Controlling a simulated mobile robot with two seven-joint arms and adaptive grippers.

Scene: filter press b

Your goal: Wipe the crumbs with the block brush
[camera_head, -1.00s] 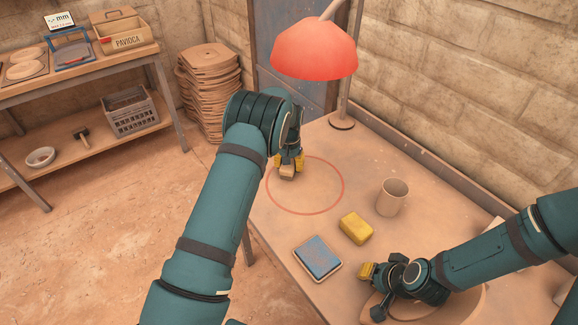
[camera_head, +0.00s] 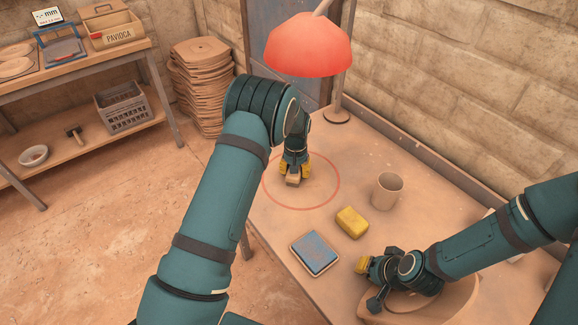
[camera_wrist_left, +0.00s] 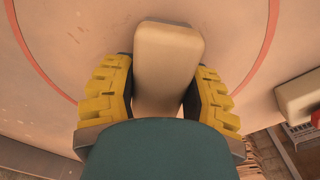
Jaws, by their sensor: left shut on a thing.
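My left gripper (camera_head: 295,168) is shut on the block brush (camera_head: 292,181), a small pale beige block. It holds the brush at the table surface, inside the red circle outline (camera_head: 338,188). In the left wrist view the yellow ridged fingers of the left gripper (camera_wrist_left: 160,95) press on both sides of the brush (camera_wrist_left: 168,55). Whether the brush touches the table is hard to tell. No crumbs can be made out clearly in either view. My right gripper (camera_head: 366,270) is low at the front right, above a round wooden thing (camera_head: 440,305); its jaw opening is not clear.
A yellow sponge-like block (camera_head: 352,222), a beige cup (camera_head: 387,190) and a blue-topped pad (camera_head: 315,252) stand right of and in front of the circle. A red lamp (camera_head: 308,45) overhangs the table's back. A shelf (camera_head: 90,75) and stacked round boards (camera_head: 200,85) are at left.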

